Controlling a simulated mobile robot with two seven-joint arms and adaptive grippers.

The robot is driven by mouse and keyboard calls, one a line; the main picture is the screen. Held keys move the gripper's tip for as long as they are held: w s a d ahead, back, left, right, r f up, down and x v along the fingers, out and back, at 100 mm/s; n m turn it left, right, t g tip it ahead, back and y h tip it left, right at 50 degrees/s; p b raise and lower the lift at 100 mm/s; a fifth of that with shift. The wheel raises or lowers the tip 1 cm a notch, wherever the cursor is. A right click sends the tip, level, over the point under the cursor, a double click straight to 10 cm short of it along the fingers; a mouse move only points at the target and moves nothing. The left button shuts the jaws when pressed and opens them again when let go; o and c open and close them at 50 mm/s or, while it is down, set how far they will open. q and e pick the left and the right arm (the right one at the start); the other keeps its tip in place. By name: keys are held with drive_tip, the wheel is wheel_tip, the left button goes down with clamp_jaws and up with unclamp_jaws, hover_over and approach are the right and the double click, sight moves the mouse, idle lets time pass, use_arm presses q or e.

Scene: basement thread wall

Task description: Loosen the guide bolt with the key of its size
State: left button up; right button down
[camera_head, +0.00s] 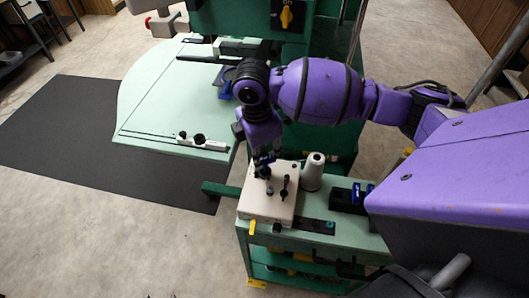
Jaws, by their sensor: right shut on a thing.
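My right gripper (264,158) reaches down over the cream block (265,208) on the green cart. It is shut on a key, seen only as a small dark shape between the fingers, at the block's top. A thin dark upright piece, likely another key (285,186), stands in the block just right of the gripper. Key sizes are too small to read. The guide bolt cannot be made out; a blue part (226,82) of the green machine is partly hidden behind my right arm. My left gripper is not in view.
A pale cone (312,172) stands right behind the block, close to the gripper. A dark tray with blue pieces (352,196) lies right of it. The machine's light green table (170,100) is at the upper left, with a dark floor mat (70,140) beside it.

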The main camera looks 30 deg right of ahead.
drive_tip(key=n, duration=0.7)
drive_tip(key=shift+t, duration=0.3)
drive_tip(key=n, duration=0.4)
drive_tip(key=shift+s+n+y, duration=0.1)
drive_tip(key=shift+n+y, duration=0.2)
drive_tip(key=shift+n, duration=0.1)
drive_tip(key=n, duration=0.3)
drive_tip(key=shift+t, duration=0.3)
drive_tip(key=c, duration=2.1)
unclamp_jaws()
drive_tip(key=shift+n, duration=0.3)
drive_tip(key=o, duration=0.6)
drive_tip(key=r, duration=0.4)
drive_tip(key=s+r, duration=0.1)
drive_tip(key=r, duration=0.7)
drive_tip(key=shift+s+a, duration=0.15)
